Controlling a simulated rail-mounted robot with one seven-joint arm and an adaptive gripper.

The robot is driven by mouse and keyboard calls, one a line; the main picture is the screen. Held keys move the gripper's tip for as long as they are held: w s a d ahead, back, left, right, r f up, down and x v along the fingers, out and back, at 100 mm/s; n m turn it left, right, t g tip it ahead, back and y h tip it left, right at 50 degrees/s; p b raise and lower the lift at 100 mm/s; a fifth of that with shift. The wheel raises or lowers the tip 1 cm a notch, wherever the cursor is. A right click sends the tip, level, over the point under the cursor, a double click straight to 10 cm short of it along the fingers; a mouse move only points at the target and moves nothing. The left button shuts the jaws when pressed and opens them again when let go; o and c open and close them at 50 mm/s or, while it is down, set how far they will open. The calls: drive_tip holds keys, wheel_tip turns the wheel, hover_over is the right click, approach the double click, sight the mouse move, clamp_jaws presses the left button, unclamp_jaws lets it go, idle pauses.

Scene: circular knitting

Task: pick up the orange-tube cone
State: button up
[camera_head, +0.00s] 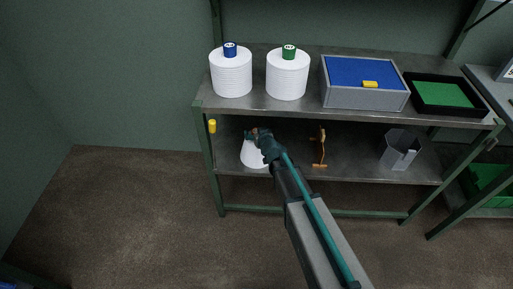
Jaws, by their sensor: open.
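A white yarn cone (253,153) stands upright on the lower shelf of the rack, at its left part. Its top is mostly hidden by my gripper, so its tube colour cannot be told for sure. My gripper (254,134) is at the top of this cone, reaching in between the two shelves from the front. It is open; whether the fingers touch the cone cannot be seen. Two white cones stand on the upper shelf: one with a blue tube (231,73) and one with a green tube (288,75).
The upper shelf (306,107) lies close above my gripper. An orange-brown stand (321,148) and a grey open holder (399,150) stand to the right on the lower shelf. A grey box with a blue inside (365,98) and a black tray (449,109) are above.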

drive_tip(key=shift+c, duration=0.3)
clamp_jaws()
drive_tip(key=shift+r, duration=0.15)
